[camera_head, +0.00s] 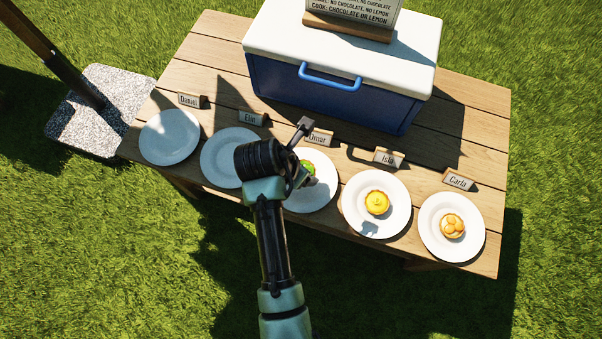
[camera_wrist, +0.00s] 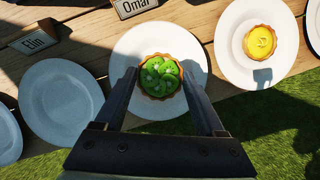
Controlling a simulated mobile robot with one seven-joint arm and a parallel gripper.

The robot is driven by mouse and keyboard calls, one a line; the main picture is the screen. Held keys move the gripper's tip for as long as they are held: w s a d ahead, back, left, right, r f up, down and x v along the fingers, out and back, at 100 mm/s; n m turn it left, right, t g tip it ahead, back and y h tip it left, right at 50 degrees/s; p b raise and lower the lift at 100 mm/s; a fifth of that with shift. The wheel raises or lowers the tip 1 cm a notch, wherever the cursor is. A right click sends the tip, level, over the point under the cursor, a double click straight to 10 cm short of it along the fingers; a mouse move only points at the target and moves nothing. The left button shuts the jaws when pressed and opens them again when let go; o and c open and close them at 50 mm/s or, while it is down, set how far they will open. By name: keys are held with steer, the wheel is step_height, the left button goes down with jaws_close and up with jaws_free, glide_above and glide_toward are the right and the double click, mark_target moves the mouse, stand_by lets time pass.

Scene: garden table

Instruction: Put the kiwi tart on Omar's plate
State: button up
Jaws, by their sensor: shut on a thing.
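The kiwi tart (camera_wrist: 161,76), a round pastry topped with green kiwi slices, is between the fingers of my gripper (camera_wrist: 160,90) in the wrist view. My gripper is shut on it. The tart is over Omar's plate (camera_wrist: 126,48), a white plate below the "Omar" card (camera_wrist: 135,6). I cannot tell whether the tart touches the plate. In the head view my arm partly hides the tart (camera_head: 309,167) and Omar's plate (camera_head: 322,194).
Isla's plate (camera_head: 357,220) holds a yellow tart (camera_head: 377,203). Carla's plate (camera_head: 434,245) holds an orange-topped tart (camera_head: 452,226). Elin's plate (camera_head: 215,160) and Daniel's plate (camera_head: 169,137) look empty. A blue and white cooler (camera_head: 330,95) stands behind the name cards.

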step_height(320, 180, down, 5)
steer(key=shift+r+b, duration=0.2)
steer(key=shift+b, duration=0.75)
steer(key=shift+r, duration=0.1)
steer(key=o, duration=1.3)
steer(key=shift+o, duration=0.2)
steer(key=p+v, duration=0.5)
steer(key=v, duration=0.7)
